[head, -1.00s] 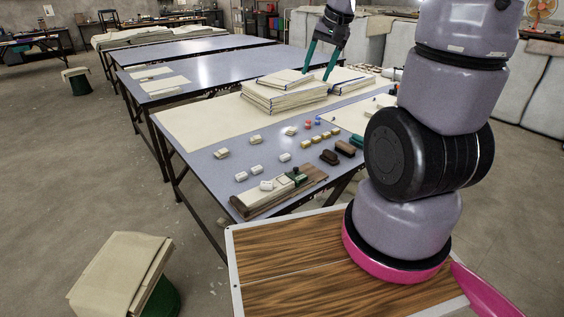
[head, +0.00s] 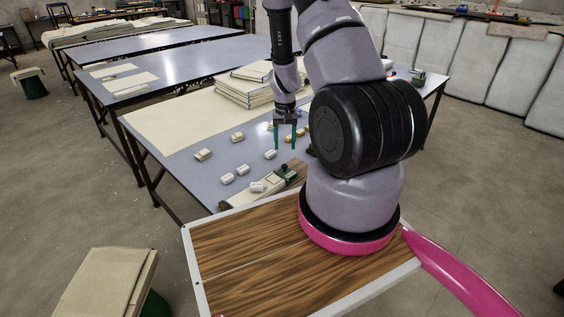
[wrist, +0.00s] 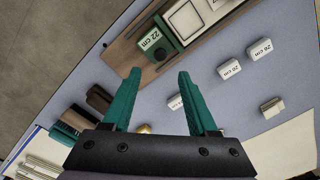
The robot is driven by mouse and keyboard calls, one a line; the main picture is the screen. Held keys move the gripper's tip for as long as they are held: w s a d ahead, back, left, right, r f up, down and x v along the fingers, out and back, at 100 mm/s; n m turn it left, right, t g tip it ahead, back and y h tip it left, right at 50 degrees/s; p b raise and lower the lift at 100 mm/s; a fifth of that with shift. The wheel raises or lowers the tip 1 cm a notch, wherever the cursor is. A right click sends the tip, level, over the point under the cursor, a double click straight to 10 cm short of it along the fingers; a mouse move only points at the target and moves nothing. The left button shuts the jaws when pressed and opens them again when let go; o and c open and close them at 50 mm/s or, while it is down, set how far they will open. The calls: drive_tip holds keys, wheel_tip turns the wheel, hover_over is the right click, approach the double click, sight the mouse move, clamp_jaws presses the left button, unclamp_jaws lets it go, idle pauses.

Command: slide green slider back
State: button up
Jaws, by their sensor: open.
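The green slider (wrist: 172,32) sits on a long brown wooden board (wrist: 126,52) near its end, beside a pale strip. In the head view the green slider (head: 291,174) is small at the right part of the board (head: 240,199). My gripper (head: 285,147) is open and empty, above the table, its fingers pointing down, a little beyond the slider. In the wrist view my gripper (wrist: 160,74) has its two green fingers spread just short of the slider, with a clear gap between them.
White marked blocks (wrist: 229,68) and a beige block (wrist: 272,107) lie beside the board. A stack of cloth (head: 245,90) lies farther back on the table (head: 180,180). My arm hides the table's right part.

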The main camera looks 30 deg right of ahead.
sight(285, 165)
wheel_tip(285, 165, down, 9)
drive_tip(key=shift+r, duration=0.15)
clamp_jaws()
idle(1.5)
